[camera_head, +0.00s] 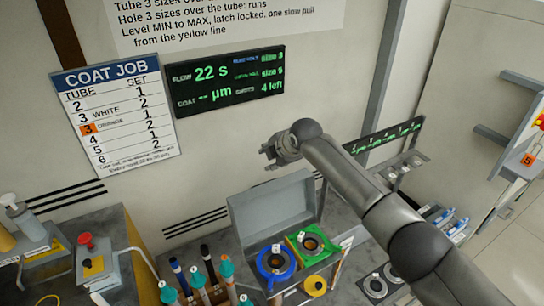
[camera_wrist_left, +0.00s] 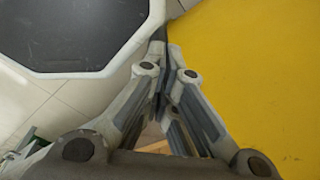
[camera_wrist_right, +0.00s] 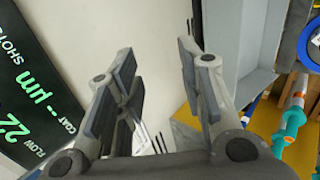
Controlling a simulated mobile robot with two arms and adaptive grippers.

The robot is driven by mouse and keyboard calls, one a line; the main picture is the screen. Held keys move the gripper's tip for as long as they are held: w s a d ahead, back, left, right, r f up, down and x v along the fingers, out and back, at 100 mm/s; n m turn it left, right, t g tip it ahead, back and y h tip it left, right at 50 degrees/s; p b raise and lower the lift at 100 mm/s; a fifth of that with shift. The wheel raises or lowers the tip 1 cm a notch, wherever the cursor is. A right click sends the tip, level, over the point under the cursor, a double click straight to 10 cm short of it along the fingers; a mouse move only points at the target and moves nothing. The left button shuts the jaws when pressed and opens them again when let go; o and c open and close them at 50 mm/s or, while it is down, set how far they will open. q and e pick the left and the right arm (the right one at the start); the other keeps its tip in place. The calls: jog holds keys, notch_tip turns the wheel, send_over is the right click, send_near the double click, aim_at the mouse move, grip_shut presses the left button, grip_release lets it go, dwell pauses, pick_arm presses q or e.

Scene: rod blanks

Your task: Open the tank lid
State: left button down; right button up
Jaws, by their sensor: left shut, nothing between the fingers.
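A grey box on the bench has a grey panel (camera_head: 272,208) standing upright at its back, like a raised lid; I cannot tell for certain that this is the tank lid. In front of it sit a blue ring (camera_head: 276,262) and a green holder (camera_head: 311,242). My right gripper (camera_head: 275,154) is in the air above and behind the panel, near the wall, open and empty. Its fingers (camera_wrist_right: 160,90) are apart in the right wrist view, with grey box walls (camera_wrist_right: 240,50) to their right. My left gripper (camera_wrist_left: 162,75) is shut and empty, out of the head view.
A green-lit display (camera_head: 224,82) and a job chart (camera_head: 115,115) hang on the wall. A yellow surface (camera_wrist_left: 250,70) lies beside my left gripper.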

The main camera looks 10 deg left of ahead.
jog(key=v, duration=1.2)
dwell(0.4)
jog(key=shift+w, duration=0.1)
